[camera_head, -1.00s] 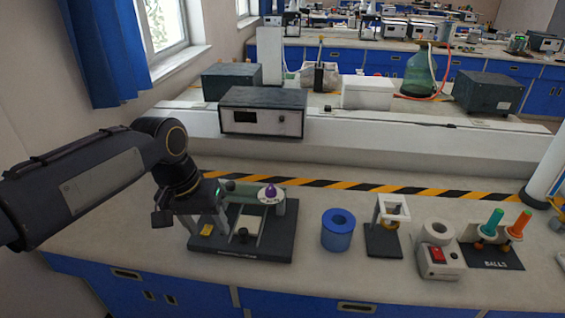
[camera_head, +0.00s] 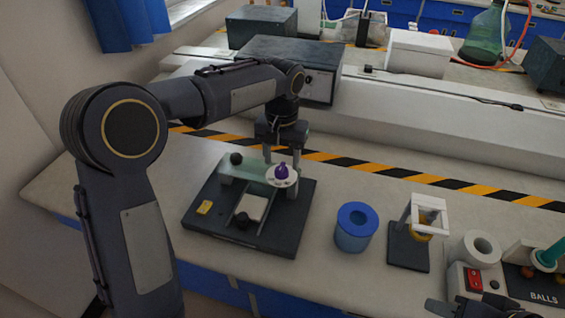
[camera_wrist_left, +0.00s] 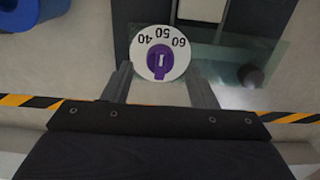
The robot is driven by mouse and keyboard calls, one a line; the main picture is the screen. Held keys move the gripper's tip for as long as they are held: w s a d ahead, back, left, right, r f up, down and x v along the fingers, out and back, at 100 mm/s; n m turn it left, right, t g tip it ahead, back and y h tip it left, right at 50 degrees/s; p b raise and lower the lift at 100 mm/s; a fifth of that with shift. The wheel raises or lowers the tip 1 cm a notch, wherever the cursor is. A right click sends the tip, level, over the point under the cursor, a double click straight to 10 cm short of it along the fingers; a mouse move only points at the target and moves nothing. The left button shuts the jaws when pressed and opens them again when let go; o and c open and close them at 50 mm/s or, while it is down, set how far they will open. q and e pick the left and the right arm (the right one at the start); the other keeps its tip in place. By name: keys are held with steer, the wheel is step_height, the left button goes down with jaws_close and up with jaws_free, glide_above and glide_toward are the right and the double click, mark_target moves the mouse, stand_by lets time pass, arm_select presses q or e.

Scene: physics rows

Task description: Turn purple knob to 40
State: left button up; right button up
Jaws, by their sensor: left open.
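The purple knob (camera_head: 281,171) sits on a white round dial (camera_head: 282,181) on a dark apparatus with a glass plate. In the left wrist view the purple knob (camera_wrist_left: 160,60) is at the centre of the dial (camera_wrist_left: 178,72), which reads 40, 50 and 60; its pale mark appears to face near 50. My left gripper (camera_head: 284,158) is open, just behind the knob in the head view. In the left wrist view its fingers (camera_wrist_left: 160,88) lie on either side of the dial, with no grip on the knob. My right gripper (camera_head: 470,309) is partly visible at the bottom edge.
A blue cylinder (camera_head: 353,235), a small white-framed stand (camera_head: 407,250) and a white device with a red switch (camera_head: 465,283) stand to the right. A grey instrument box (camera_head: 320,75) is behind. A striped tape line (camera_head: 350,163) crosses the bench.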

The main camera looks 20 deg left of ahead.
arm_select(q)
steer(key=shift+f, duration=1.1)
steer(key=shift+c, duration=0.2)
steer(key=c, duration=0.9)
steer(key=shift+c, duration=0.2)
steer(key=shift+n, duration=0.3)
steer(key=n+p, duration=0.1)
steer(key=n, duration=0.2)
steer(key=shift+r+n, duration=0.1)
steer(key=shift+n, duration=0.2)
steer(key=n+p, duration=0.1)
steer(key=n, duration=0.3)
steer(key=shift+n+p, duration=0.3)
steer(key=shift+p, duration=0.1)
